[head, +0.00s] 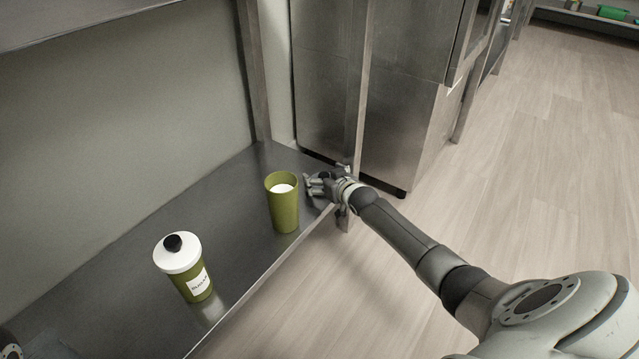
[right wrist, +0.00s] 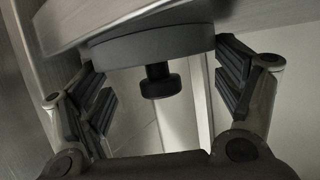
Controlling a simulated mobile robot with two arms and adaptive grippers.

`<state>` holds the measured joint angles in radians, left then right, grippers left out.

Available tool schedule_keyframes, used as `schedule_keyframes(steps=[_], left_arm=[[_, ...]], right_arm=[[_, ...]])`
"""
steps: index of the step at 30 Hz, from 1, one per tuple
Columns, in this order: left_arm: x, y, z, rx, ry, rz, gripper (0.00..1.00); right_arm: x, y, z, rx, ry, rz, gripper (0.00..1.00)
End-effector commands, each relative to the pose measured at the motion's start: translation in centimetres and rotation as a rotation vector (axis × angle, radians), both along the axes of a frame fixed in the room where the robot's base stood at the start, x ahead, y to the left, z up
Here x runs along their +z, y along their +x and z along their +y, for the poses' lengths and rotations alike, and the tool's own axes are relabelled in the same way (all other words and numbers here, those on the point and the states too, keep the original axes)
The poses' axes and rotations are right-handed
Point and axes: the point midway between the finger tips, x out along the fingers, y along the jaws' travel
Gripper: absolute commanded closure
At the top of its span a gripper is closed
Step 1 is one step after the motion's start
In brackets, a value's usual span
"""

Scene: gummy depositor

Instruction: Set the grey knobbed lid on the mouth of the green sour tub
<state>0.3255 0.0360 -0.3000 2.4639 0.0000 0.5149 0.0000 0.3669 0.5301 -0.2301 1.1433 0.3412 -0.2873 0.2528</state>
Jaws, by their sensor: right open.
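The green tub (head: 284,208) stands upright and open near the shelf's front edge, with white contents showing inside its mouth. The grey lid (right wrist: 150,48) shows in the right wrist view, with its dark knob (right wrist: 160,82). Its flat side is against the metal surface, and the knob points away from that surface. My right gripper (head: 316,186) is just right of the tub in the head view, at the shelf edge. In the wrist view its open fingers (right wrist: 165,85) are on either side of the lid, with gaps visible. The lid is not clearly visible in the head view. My left gripper is not in view.
A second green tub (head: 196,280) with a white, black-knobbed lid and a label stands nearer on the metal shelf (head: 150,225). A metal post (head: 355,90) rises by my right gripper. The shelf between the two tubs is clear.

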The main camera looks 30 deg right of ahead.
Motion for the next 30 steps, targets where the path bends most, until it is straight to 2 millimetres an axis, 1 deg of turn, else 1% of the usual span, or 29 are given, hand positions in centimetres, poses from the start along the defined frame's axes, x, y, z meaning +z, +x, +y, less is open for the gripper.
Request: schedule_keyframes(steps=[8,9,13,23,30], left_arm=[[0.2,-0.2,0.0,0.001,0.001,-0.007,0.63],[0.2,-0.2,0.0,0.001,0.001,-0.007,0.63],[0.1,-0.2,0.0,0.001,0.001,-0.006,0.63],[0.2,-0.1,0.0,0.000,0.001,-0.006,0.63],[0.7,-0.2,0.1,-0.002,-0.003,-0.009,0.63]], right_arm=[[0.0,0.1,0.0,0.000,0.000,-0.001,0.13],[0.0,0.1,0.0,0.000,0.000,-0.001,0.15],[0.0,0.1,0.0,0.000,0.000,-0.001,0.31],[0.0,0.1,0.0,0.000,0.000,0.000,0.31],[0.8,0.1,0.0,0.000,0.000,-0.001,0.31]])
